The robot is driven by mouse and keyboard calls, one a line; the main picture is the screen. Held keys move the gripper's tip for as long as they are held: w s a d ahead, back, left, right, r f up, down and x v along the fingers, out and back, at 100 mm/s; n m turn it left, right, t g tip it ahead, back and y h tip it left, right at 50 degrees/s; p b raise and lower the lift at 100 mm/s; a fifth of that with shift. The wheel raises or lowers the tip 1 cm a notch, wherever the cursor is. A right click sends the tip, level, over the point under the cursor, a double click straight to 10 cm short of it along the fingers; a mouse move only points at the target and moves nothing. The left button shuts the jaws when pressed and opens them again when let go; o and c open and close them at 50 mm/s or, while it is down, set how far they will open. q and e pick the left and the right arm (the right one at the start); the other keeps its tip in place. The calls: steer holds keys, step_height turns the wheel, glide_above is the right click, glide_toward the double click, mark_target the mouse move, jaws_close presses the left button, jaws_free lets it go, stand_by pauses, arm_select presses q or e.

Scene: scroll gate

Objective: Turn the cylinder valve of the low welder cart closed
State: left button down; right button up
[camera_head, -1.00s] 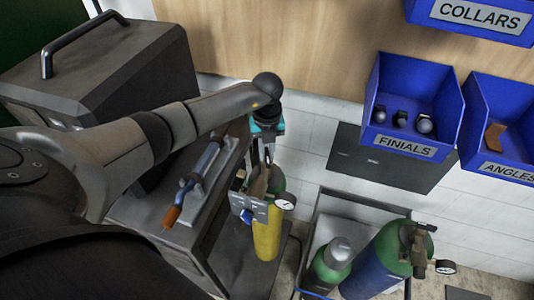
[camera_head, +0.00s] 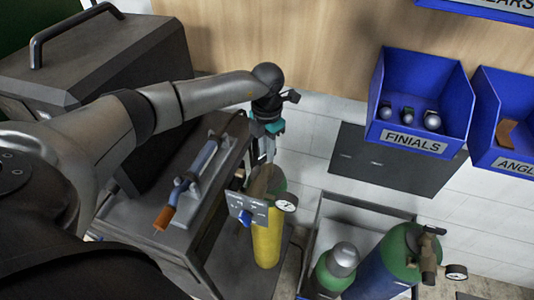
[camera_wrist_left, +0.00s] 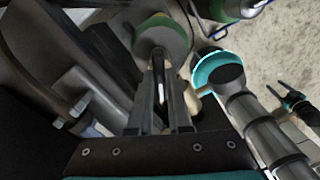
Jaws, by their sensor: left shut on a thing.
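A yellow cylinder (camera_head: 266,243) with a green shoulder stands at the edge of the grey welder cart (camera_head: 150,232) in the head view. A round gauge (camera_head: 286,201) and a grey plate with a blue knob (camera_head: 245,216) sit near its top. My left gripper (camera_head: 262,160) reaches down from above and is shut on the cylinder valve, which its fingers mostly hide. In the left wrist view the gripper fingers (camera_wrist_left: 158,98) point at a rounded grey and green part (camera_wrist_left: 163,38). I cannot tell how far the valve is turned.
A second cart on the right holds a large green and blue cylinder (camera_head: 385,268) and a small grey-capped one (camera_head: 335,272). Blue bins (camera_head: 422,95) hang on the wall behind.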

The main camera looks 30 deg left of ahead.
arm_select(q)
steer(key=m+b, duration=0.3)
steer(key=m, duration=0.3)
steer(key=shift+m, duration=0.3)
steer(key=m+b, duration=0.2)
steer(key=m, duration=0.3)
steer(key=shift+m, duration=0.4)
steer(key=c, duration=0.8)
jaws_free()
steer(key=shift+c, duration=0.2)
step_height(320, 180, up, 15)
steer(key=shift+r, duration=0.15)
